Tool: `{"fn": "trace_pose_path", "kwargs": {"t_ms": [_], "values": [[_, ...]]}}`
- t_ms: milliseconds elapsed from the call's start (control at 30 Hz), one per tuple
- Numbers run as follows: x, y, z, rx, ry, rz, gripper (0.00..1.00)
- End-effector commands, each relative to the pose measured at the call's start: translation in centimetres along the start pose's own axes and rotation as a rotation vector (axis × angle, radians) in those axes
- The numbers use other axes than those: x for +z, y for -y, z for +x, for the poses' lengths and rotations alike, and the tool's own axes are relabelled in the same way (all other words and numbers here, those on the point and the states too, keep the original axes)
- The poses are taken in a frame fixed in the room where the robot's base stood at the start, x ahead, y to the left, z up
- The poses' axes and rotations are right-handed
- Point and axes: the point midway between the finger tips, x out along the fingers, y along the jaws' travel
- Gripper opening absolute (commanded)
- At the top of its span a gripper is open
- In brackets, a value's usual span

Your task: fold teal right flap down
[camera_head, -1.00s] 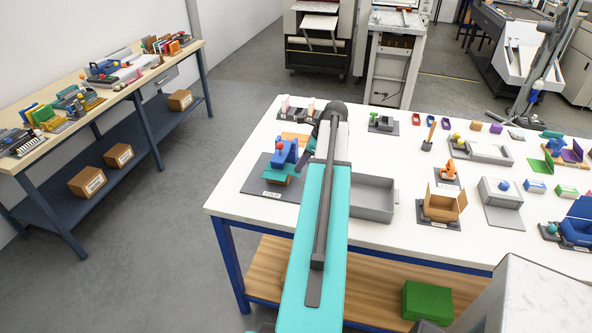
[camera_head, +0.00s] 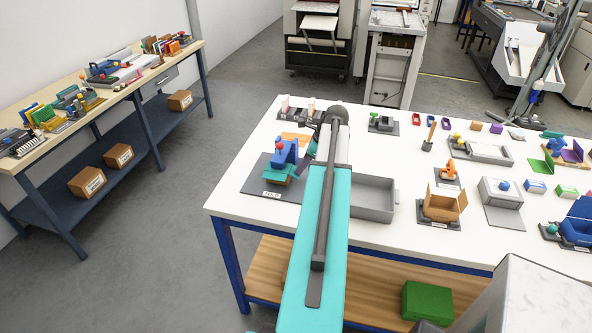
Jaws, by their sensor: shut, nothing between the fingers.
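A low teal piece (camera_head: 278,176) sits on the dark mat labelled FOLD (camera_head: 257,184) at the near left of the white table. A blue part (camera_head: 285,152) with a red knob (camera_head: 281,145) stands over it. I cannot make out a separate right flap at this size. My arm crosses the table just to the right of the mat. My gripper (camera_head: 306,152) is a small dark shape beside the blue part, on its right, partly hidden by my arm. It is shut and empty. I cannot tell whether it touches anything.
A grey open tray (camera_head: 374,212) lies right of my arm. An orange pad (camera_head: 295,138) lies behind the blue part. A brown open carton (camera_head: 445,204) and a grey box (camera_head: 500,191) stand further right. The white table (camera_head: 233,200) is bare along its near-left edge.

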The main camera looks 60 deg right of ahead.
Motion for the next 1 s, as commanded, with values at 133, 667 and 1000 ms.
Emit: {"fn": "trace_pose_path", "kwargs": {"t_ms": [133,667,1000], "values": [[-0.15,-0.02,0.33,0.001,0.0,0.0,0.0],[-0.33,-0.01,0.76,0.0,0.0,0.0,0.0],[-0.24,0.0,1.06,0.0,0.0,0.0,0.0]]}}
